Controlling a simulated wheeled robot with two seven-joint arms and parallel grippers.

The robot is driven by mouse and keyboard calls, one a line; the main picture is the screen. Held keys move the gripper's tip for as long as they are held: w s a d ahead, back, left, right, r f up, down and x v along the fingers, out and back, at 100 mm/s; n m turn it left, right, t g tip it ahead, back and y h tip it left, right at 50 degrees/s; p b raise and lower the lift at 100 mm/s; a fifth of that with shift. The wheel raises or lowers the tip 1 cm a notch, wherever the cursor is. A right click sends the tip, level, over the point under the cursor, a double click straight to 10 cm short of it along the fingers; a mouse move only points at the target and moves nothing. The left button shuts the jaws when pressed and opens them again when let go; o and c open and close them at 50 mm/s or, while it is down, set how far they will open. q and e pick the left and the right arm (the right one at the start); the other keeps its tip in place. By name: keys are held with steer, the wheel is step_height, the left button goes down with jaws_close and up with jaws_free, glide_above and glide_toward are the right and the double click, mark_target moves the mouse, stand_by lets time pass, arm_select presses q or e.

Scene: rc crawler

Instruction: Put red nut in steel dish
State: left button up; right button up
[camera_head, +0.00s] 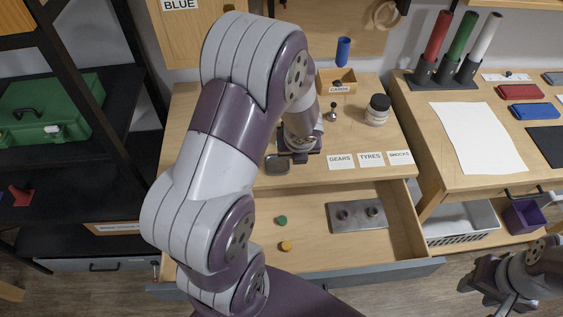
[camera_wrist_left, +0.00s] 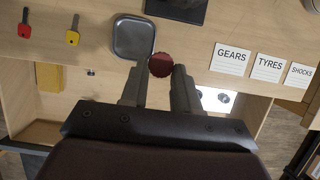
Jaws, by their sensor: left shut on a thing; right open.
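The steel dish (camera_wrist_left: 126,50) is a small square grey tray on the wooden worktop; in the head view (camera_head: 270,169) my left arm partly hides it. My left gripper (camera_wrist_left: 160,70) is shut on the red nut (camera_wrist_left: 161,65), which sits between its fingertips. In the left wrist view the nut overlaps the dish's right edge near its lower corner; its height above the dish is unclear. In the head view the left gripper (camera_head: 293,157) is just right of the dish and the nut is hidden. My right gripper (camera_head: 487,296) is open and empty at lower right.
An open drawer (camera_head: 310,235) below the worktop holds a green nut (camera_head: 281,220), a yellow nut (camera_head: 285,246) and a metal plate (camera_head: 345,222). Labels (camera_head: 340,162) lie right of the gripper. A jar (camera_head: 377,110) stands behind. Keys (camera_wrist_left: 72,38) show in the wrist view.

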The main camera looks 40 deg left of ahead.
arm_select(q)
glide_above(277, 165)
steer(key=d, duration=0.1)
steer(key=f, duration=0.1)
steer(key=s+f, duration=0.1)
steer(key=f, duration=0.1)
steer(key=shift+f+b, duration=0.15)
steer(key=shift+b, duration=0.2)
step_height(277, 165, down, 3)
steer(key=shift+f+b, duration=0.1)
steer(key=shift+b, duration=0.9)
steer(key=shift+f, duration=0.35)
steer(key=shift+f, duration=0.1)
steer(key=o, duration=0.7)
steer(key=shift+c, duration=0.2)
steer(key=shift+o, duration=0.4)
